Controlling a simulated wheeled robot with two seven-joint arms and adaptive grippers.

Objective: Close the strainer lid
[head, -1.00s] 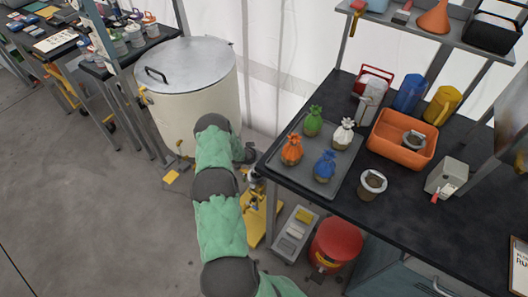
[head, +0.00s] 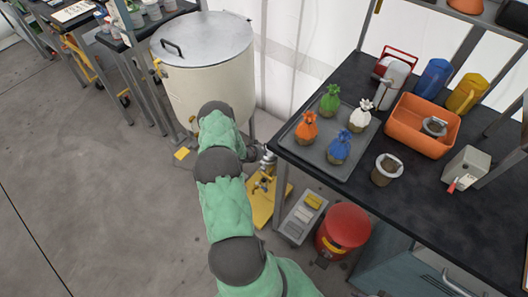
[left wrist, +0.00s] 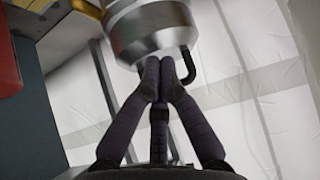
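In the left wrist view a round metal body (left wrist: 152,28) with stepped rings hangs at the top. I take it for the strainer, but I cannot tell whether its lid is open. A dark bent handle (left wrist: 188,66) sticks out at its right. My left gripper (left wrist: 161,70) has its dark fingers drawn together, the tips just below the metal rim and left of the handle. I cannot tell whether they touch it. In the head view my green-sleeved left arm hides most of the gripper. A metal fitting (head: 267,160) stands by the table corner. My right gripper is not in view.
A cream drum (head: 213,88) with a flat grey lid (head: 200,40) stands behind my arm. The black table (head: 405,195) at right carries a grey tray (head: 308,158) of tied bags and an orange bin (head: 403,138). A red can (head: 343,228) stands below. Floor at left is clear.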

